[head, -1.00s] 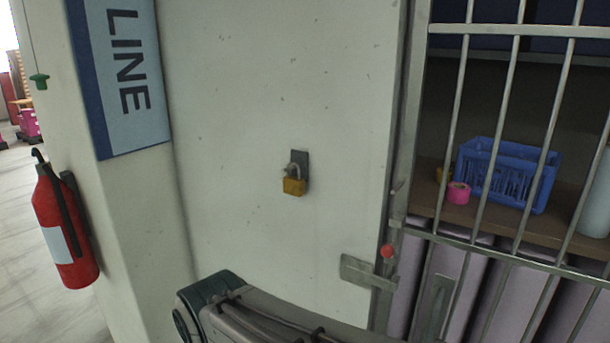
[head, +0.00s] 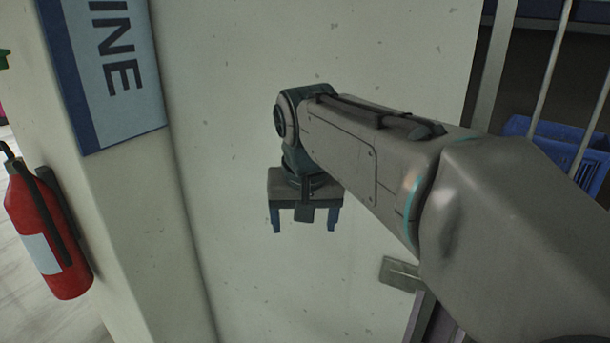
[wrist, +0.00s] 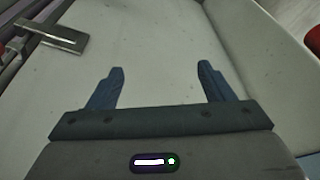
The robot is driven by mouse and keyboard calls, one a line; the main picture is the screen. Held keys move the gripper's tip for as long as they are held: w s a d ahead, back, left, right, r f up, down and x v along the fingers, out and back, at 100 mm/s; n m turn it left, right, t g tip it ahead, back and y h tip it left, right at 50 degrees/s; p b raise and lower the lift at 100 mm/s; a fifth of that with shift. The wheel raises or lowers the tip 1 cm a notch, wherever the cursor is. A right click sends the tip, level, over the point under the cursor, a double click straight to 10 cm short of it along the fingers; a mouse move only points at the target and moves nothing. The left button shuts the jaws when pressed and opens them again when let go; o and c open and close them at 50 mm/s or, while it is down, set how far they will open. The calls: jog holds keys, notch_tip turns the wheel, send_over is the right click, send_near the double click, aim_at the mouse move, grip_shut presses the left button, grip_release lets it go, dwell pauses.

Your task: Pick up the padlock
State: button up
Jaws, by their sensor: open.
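The padlock does not show in either present view. In the earlier head view it is a brass padlock with a grey shackle, hanging from a dark plate on the pale wall panel (head: 235,100). My arm now covers much of that panel in the head view. My gripper (head: 304,224) points down in front of the panel, its two blue fingers apart with nothing between them. In the wrist view my gripper (wrist: 161,72) is also open and empty, with only bare pale panel seen past the fingertips.
A metal latch plate (head: 400,273) is low on the right; it also shows at the wrist view's upper left (wrist: 55,38). A red fire extinguisher (head: 48,235) stands left, beside the pillar with the blue sign (head: 110,75). Bars and a blue crate (head: 560,150) are at right.

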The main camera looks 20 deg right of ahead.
jog(key=w+d+r+m+h, duration=0.1)
jog(key=w+d+r+m, duration=0.25)
jog(key=r, duration=0.45)
jog(key=w+d+r+m+h, duration=0.1)
jog(key=w+d+r+m, duration=0.2)
jog(key=r, duration=0.4)
jog(key=x, duration=0.8)
jog(key=shift+w, duration=0.1)
jog(key=shift+p+x, duration=0.65)
jog(key=shift+x, duration=2.05)
jog(key=shift+d+h, duration=0.1)
jog(key=shift+h, duration=0.2)
jog(key=c, duration=1.2)
